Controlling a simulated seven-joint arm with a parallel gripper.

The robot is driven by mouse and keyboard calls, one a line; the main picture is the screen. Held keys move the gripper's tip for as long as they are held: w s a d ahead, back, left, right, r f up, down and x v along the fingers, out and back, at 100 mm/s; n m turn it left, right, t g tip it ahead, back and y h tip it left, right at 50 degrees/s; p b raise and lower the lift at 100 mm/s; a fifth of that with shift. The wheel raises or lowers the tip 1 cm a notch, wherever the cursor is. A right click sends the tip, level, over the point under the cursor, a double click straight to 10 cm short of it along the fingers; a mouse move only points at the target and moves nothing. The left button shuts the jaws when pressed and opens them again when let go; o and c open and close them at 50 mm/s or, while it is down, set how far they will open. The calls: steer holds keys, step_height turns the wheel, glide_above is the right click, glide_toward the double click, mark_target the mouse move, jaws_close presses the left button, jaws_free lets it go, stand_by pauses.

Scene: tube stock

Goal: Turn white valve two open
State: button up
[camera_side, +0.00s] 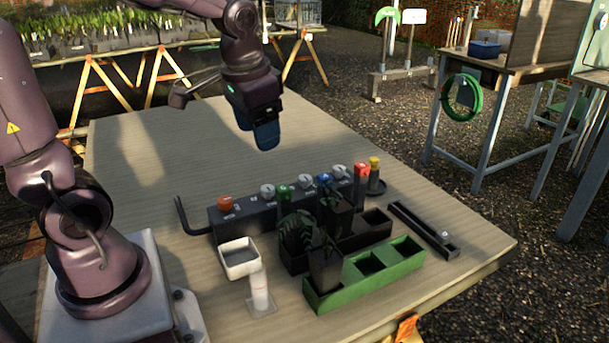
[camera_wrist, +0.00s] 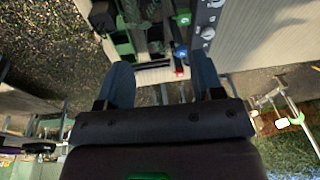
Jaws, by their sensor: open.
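A dark valve block (camera_side: 240,222) on the table carries a row of coloured knobs. Three are white: one near the left (camera_side: 267,191), one in the middle (camera_side: 304,184) and one toward the right (camera_side: 339,172). I cannot read which is numbered two. A pale knob (camera_wrist: 208,32) also shows in the wrist view. My gripper (camera_side: 266,138) has blue fingers and hangs in the air behind and above the block, touching nothing. In the wrist view my gripper (camera_wrist: 163,72) has its fingers spread, with nothing held between them.
An orange knob (camera_side: 225,203), green knob (camera_side: 283,193), blue knob (camera_side: 323,180) and red knob (camera_side: 361,170) share the row. Black and green planters (camera_side: 375,284) with plants stand in front. The table behind the block is clear.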

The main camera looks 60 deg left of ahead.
steer(key=w+a+f+m+g, duration=0.2)
steer(key=w+a+f+m, duration=0.1)
steer(key=w+a+f, duration=0.3)
steer(key=m+h, duration=0.1)
steer(key=m, duration=0.8)
glide_toward(305, 177)
step_height(305, 177, down, 9)
steer(key=shift+a+f, duration=0.2)
steer(key=shift+c, duration=0.4)
steer(key=c, duration=0.8)
steer(key=shift+c, duration=0.2)
